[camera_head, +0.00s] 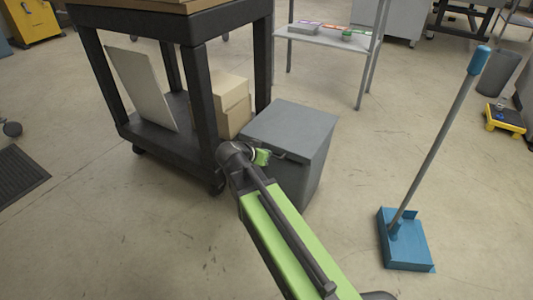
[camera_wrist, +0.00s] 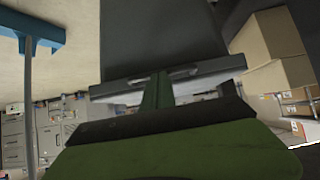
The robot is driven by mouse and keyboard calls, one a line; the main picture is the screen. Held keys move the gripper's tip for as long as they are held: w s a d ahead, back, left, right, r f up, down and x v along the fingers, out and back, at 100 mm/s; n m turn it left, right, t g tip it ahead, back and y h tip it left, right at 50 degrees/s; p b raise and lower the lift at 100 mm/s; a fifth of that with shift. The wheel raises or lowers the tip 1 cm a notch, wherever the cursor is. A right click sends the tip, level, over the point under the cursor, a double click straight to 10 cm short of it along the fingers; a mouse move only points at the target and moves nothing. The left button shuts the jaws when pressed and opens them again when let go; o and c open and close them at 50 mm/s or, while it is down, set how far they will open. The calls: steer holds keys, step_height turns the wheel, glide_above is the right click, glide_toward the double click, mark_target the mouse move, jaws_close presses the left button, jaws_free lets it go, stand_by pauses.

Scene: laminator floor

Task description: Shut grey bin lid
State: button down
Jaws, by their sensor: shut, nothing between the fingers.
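The grey bin (camera_head: 310,183) stands on the floor beside the black cart. Its grey lid (camera_head: 295,125) lies across the top and looks level; I cannot tell whether it is fully flush. My gripper (camera_head: 262,157) is at the lid's front edge, near the left corner, shut and empty. In the wrist view, which is upside down, the bin's dark front (camera_wrist: 158,35) is at the top and the lid's front edge (camera_wrist: 205,72) with a handle slot runs across the middle. My green fingers (camera_wrist: 157,92) overlap that edge; contact is unclear.
The black cart (camera_head: 199,95) stands close on the bin's left, with cardboard boxes (camera_head: 233,103) and a leaning panel on its lower shelf. A blue dustpan with a long handle (camera_head: 405,240) stands at the right. The floor between bin and dustpan is clear.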

steer(key=shift+d+f, duration=0.15)
steer(key=shift+f, duration=0.3)
